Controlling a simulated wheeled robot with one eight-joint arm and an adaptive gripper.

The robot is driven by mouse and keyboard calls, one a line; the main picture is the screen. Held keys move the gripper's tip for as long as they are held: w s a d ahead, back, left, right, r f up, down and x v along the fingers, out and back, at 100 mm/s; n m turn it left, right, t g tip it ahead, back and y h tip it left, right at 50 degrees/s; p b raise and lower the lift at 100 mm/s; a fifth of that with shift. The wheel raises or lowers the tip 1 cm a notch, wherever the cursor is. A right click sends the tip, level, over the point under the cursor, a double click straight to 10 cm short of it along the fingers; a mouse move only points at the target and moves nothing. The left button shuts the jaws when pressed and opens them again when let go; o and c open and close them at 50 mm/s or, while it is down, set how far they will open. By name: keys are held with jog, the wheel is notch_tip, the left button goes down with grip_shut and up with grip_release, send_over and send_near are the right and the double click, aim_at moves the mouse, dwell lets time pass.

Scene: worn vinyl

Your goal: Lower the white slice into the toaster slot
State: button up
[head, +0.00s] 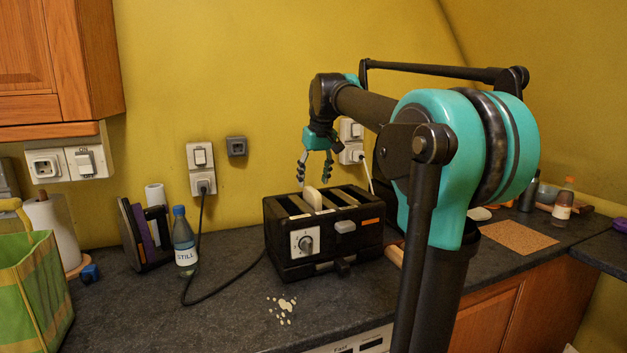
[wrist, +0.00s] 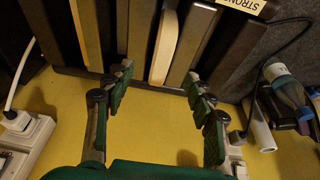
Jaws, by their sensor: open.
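The white slice (head: 313,198) stands upright in a slot of the black toaster (head: 352,244), with its upper part showing above the top. In the wrist view the slice (wrist: 164,48) is a pale strip between dark slot walls of the toaster (wrist: 142,30). How deep it sits is hidden. My gripper (head: 315,170) is above the toaster, over the slice, with its fingers pointing down. In the wrist view the gripper (wrist: 158,80) is open, its fingers apart on either side of the slice's line and not touching it.
A water bottle (head: 184,243) stands left of the toaster, by a dark rack (head: 147,235). A black cable (head: 228,281) runs from the wall socket along the worktop. Pale crumbs (head: 283,308) lie in front of the toaster. A cork mat (head: 519,237) lies to the right.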

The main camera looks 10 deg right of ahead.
jog(key=shift+s+r, duration=0.2)
jog(key=shift+r, duration=0.3)
jog(key=v, duration=1.1)
jog(key=shift+s+r, duration=0.2)
jog(key=shift+r, duration=0.2)
jog(key=shift+d, duration=0.1)
dwell(0.7)
